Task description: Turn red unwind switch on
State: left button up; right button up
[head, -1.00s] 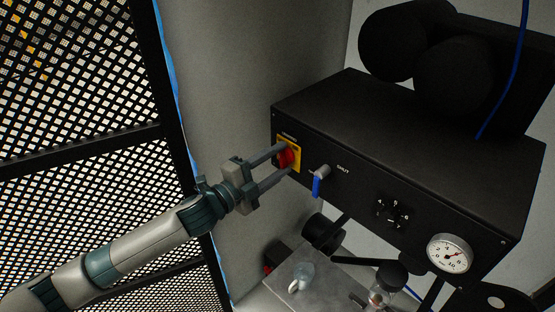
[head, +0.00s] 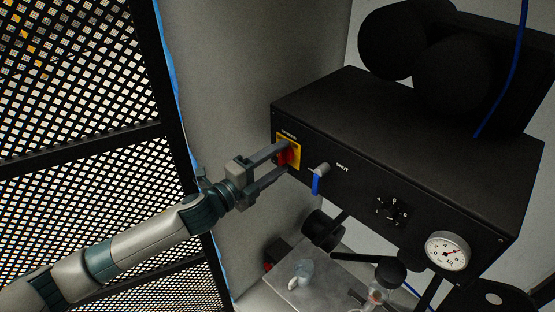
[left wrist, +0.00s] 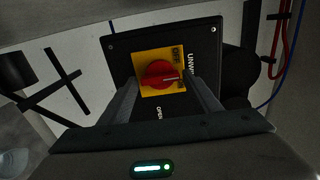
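The red rotary switch (head: 284,157) sits on a yellow plate at the left end of the black control box's front panel. It also shows in the left wrist view (left wrist: 157,75), with its pale pointer mark toward the right of that picture; lettering beside it reads partly "UNW…". My left gripper (head: 287,158) is at the switch, its two fingers on either side of the red knob. In the left wrist view the fingers stand apart, with the knob visible between them. Whether a finger touches it cannot be told. My right gripper is not in view.
Right of the switch on the black box (head: 400,130) are a blue-handled valve (head: 317,181), a black numbered knob (head: 392,210) and a round gauge (head: 448,251). A grey column (head: 245,70) stands behind my gripper and a mesh panel (head: 75,90) at left. A grey bench (head: 325,290) lies below.

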pick_arm(q)
jog(key=shift+o, duration=0.2)
jog(key=b+v, duration=0.6)
jog(key=v, duration=1.1)
jog(key=shift+s+a, duration=0.15)
